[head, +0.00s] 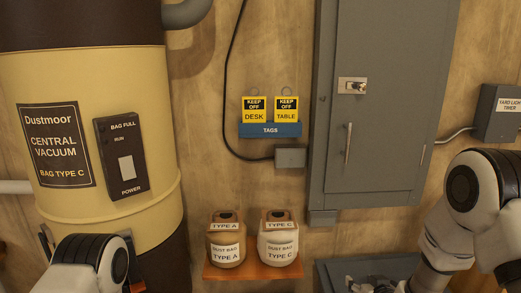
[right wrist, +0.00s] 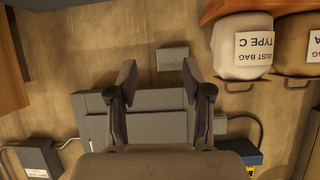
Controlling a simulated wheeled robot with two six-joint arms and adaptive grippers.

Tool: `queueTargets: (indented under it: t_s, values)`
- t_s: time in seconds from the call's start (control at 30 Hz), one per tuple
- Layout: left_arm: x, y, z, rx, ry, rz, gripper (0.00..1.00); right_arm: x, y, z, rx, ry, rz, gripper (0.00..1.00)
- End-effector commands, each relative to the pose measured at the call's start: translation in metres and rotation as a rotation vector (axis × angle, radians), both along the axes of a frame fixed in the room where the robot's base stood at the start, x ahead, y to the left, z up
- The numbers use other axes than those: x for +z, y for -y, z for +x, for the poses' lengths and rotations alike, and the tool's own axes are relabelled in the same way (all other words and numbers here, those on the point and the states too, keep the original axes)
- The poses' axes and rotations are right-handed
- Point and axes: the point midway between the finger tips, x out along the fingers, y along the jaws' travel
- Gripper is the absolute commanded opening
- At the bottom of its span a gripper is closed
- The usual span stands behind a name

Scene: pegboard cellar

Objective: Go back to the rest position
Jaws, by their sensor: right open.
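My right gripper (right wrist: 158,82) is open in the right wrist view, with nothing between its two dark fingers. The right gripper's fingers point toward the wooden wall and the grey cabinet (head: 380,100), which also shows in the right wrist view (right wrist: 155,100). The fingers appear apart from everything.
A cream central vacuum (head: 60,90) stands at left. Dust bags type A (head: 226,236) and type C (head: 279,236) sit on an orange shelf (head: 252,271). Two yellow keep-off tags, desk (head: 254,112) and table (head: 286,111), stand in a blue rack (head: 270,130). A timer box (head: 499,112) is at right.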

Motion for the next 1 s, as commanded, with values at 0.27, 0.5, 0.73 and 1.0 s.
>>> queueTargets:
  t_s: [0.27,0.5,0.73,1.0]
  values:
    - [-0.027,0.0,0.0,0.0,0.0,0.0,0.4,-0.192,-0.007,-0.176,-0.007,-0.579,-0.001,0.5]
    - [-0.042,0.0,0.0,0.0,0.0,0.0,0.4,-0.26,-0.01,-0.334,-0.016,-1.002,-0.009,0.5]
    - [-0.042,0.0,0.0,0.0,0.0,0.0,0.4,-0.264,-0.01,-0.365,-0.018,-1.084,-0.012,0.5]
    - [-0.042,0.0,0.0,0.0,0.0,0.0,0.4,-0.264,-0.01,-0.363,-0.018,-1.081,-0.011,0.5]
